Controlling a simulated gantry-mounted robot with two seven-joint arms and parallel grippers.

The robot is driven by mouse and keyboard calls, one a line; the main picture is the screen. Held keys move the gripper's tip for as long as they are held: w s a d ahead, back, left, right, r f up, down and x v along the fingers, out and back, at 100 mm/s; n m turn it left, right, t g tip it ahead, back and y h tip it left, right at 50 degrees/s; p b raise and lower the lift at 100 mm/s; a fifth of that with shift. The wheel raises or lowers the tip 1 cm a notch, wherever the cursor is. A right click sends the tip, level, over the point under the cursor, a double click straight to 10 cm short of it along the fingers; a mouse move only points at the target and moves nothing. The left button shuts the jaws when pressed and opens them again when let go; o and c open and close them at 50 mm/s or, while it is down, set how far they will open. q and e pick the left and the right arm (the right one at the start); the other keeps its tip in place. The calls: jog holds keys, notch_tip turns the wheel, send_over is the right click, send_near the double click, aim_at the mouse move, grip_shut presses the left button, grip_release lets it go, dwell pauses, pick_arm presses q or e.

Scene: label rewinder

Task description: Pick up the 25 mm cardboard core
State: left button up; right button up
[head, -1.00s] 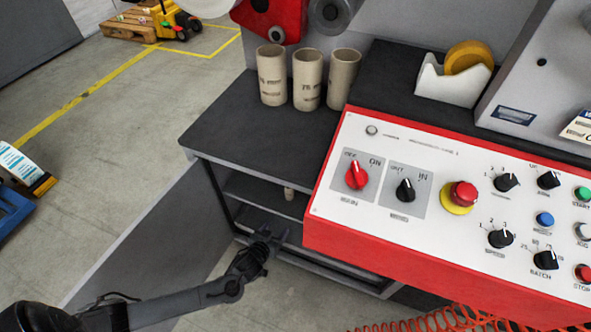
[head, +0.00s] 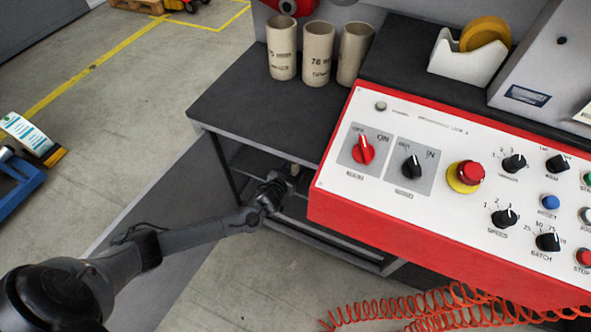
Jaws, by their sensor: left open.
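A small, narrow beige core (head: 294,169) stands on the shelf under the black tabletop, partly hidden by my gripper and the red panel's edge. Its size marking cannot be read. My left gripper (head: 286,179) is open at the shelf front, right by this core. Whether the fingers touch it or stand around it cannot be told. Three wider cardboard cores stand upright on the tabletop: left (head: 281,50), middle (head: 318,55), right (head: 353,54). The middle one reads 76. My right gripper is not in view.
The black tabletop (head: 240,105) overhangs the shelf. The red-sided control panel (head: 400,228) with knobs and buttons is close at the right. A red coiled hose (head: 430,305) hangs below it. A white tape dispenser (head: 466,62) stands behind the panel.

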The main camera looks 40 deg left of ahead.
aim_at(293, 167)
pick_arm(q)
jog(key=b+x, duration=0.2)
jog(key=x, duration=0.1)
jog(key=shift+a+f, duration=0.2)
jog(key=shift+a, duration=0.15)
jog(key=shift+w+a+b, duration=0.1)
jog(key=shift+w+b, duration=0.35)
jog(key=shift+w, duration=0.15)
jog(key=shift+s, duration=0.1)
jog(key=c, duration=1)
